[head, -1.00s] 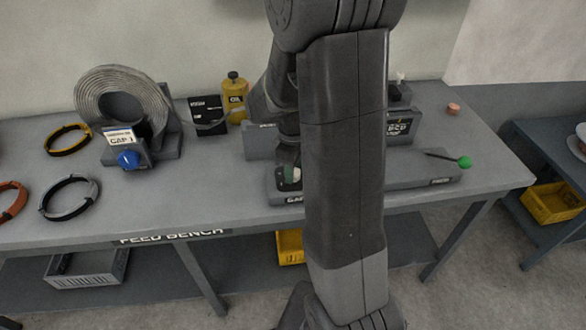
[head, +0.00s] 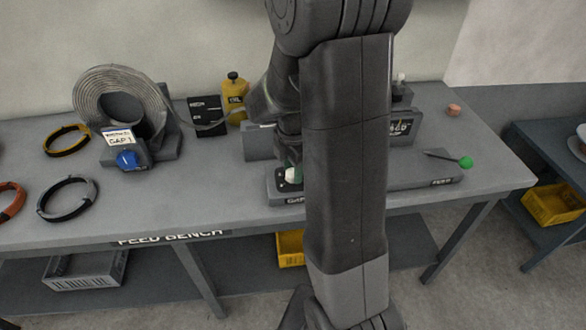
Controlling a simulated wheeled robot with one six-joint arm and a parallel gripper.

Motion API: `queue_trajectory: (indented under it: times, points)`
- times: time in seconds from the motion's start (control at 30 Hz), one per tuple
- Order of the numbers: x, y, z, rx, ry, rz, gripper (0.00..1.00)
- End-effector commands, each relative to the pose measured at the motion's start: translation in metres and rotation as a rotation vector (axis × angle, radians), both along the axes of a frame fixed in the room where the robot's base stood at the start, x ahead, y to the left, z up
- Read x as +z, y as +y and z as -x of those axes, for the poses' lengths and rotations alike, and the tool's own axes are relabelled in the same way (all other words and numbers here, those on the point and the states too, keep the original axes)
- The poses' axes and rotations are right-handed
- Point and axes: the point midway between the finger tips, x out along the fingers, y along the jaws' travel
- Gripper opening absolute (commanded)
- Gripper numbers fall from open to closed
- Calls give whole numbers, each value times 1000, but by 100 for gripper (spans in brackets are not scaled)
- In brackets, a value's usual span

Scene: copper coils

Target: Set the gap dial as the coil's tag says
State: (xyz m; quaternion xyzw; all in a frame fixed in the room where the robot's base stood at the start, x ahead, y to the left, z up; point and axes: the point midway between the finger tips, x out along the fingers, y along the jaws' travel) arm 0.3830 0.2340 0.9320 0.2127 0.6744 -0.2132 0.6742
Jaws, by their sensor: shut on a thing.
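The coil (head: 92,95) is a grey wound strip standing upright in a holder at the left of the bench. Its white tag (head: 120,138) reads "GAP 1". My arm hides the fingertips in part, and much of the machine. The dial's setting cannot be read.
A blue knob (head: 128,159) is on the coil holder. A yellow oil bottle (head: 234,98) and a black box (head: 206,115) stand behind. A green-tipped lever (head: 465,162) sticks out at right. Loose bands (head: 66,141) lie at left. The bench front between is clear.

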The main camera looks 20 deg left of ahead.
Motion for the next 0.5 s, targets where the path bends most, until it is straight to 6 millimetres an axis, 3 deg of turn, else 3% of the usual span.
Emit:
queue_trajectory:
  times: [0.5]
  points:
    - [1, 1, -1, 429, -4, -2, 13]
